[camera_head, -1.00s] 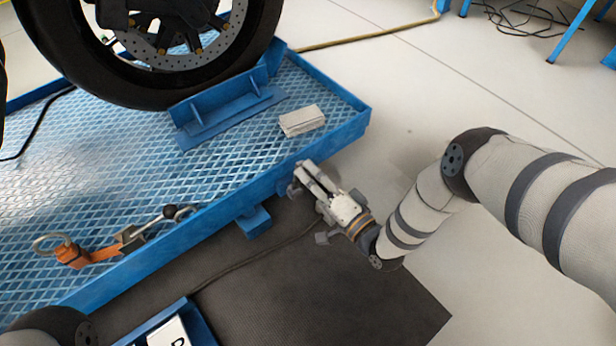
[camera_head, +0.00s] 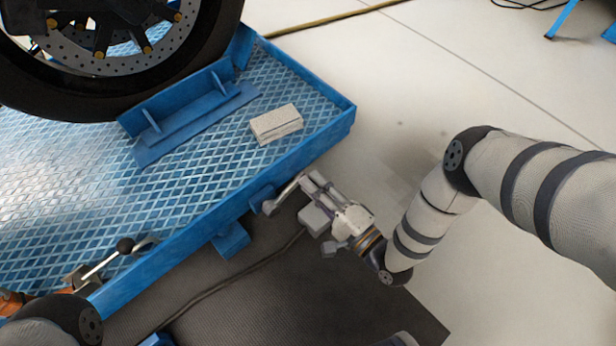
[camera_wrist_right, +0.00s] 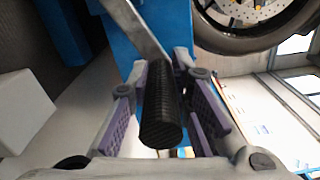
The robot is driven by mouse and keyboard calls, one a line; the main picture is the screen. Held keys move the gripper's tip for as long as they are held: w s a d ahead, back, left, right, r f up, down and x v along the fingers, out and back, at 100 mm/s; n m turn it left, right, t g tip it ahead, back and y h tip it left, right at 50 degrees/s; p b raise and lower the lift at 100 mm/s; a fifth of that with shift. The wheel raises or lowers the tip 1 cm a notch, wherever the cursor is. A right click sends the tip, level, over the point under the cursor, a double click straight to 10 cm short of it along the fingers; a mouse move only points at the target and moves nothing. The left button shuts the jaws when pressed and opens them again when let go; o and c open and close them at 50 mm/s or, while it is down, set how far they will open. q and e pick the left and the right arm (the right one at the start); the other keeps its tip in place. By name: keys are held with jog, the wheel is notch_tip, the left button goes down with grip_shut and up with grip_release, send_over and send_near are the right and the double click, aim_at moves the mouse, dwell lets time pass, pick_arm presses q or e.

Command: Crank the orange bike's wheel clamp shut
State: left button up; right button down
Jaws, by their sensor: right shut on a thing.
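The orange bike's black front wheel (camera_head: 100,70) stands at upper left on the blue lift platform. The blue wheel clamp plate (camera_head: 185,108) lies along the tyre's near side; I cannot tell whether it touches. A metal crank arm (camera_head: 286,192) comes out of a blue boss (camera_head: 262,198) on the platform's near edge. My right gripper (camera_head: 306,186) is at the crank's outer end. In the right wrist view its purple-padded fingers are shut around the black knurled crank handle (camera_wrist_right: 162,108), with the metal arm (camera_wrist_right: 136,28) beyond. My left gripper is out of view.
A pale block (camera_head: 276,124) lies on the platform. An orange strap (camera_head: 18,302) and a ball-ended lever (camera_head: 105,262) are at lower left, near my left arm. A cable (camera_head: 235,277) crosses the dark mat (camera_head: 300,300). The floor at right is open.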

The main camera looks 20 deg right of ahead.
jog(key=shift+w+d+f+m+b, duration=0.1)
jog(key=shift+d+f+m+b, duration=0.15)
jog(key=shift+f+m, duration=0.85)
jog(key=shift+d+f+m+b, duration=0.25)
jog(key=shift+f+m, duration=0.6)
jog(key=shift+m, duration=0.35)
jog(key=shift+f, duration=0.15)
jog(key=c, duration=1.4)
grip_release()
jog(key=shift+c, duration=0.2)
jog(key=v, duration=1.2)
